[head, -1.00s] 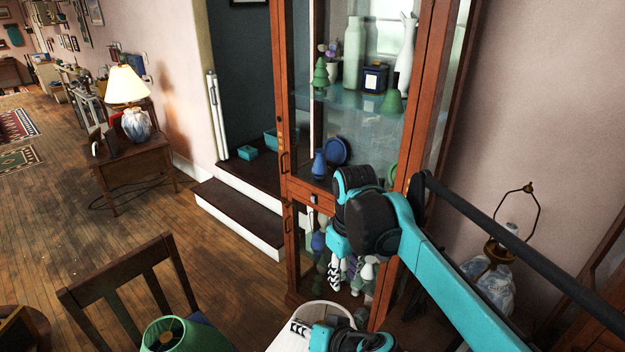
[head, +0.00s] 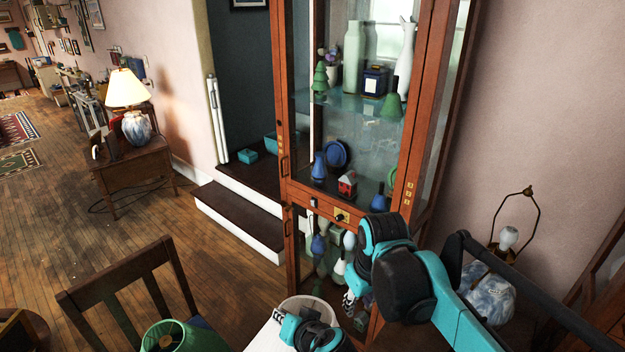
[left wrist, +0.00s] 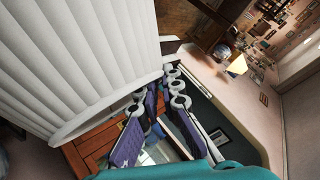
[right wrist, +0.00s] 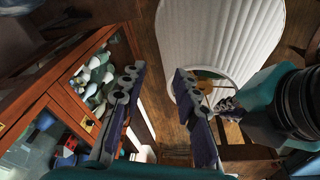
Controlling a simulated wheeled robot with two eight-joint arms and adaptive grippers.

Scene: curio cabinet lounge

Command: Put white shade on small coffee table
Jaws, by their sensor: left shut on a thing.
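The white pleated shade shows at the bottom of the head view (head: 262,338), mostly cut off, and large in the left wrist view (left wrist: 75,60) and right wrist view (right wrist: 222,32). My left gripper (head: 281,319) is shut on the shade's rim; its fingers also show in the right wrist view (right wrist: 226,104). My right gripper (right wrist: 150,78) is empty, its fingers apart, between the glass cabinet and the shade. In the head view it (head: 350,303) hangs low before the cabinet. I cannot make out with certainty which piece is the small coffee table.
A tall glass cabinet (head: 281,135) with several ornaments stands ahead. A wooden chair (head: 115,275) and a green shade (head: 172,338) are at lower left. A shadeless lamp (head: 488,292) is at right. A lit lamp (head: 137,128) stands on a side table (head: 140,165). Floor at left is clear.

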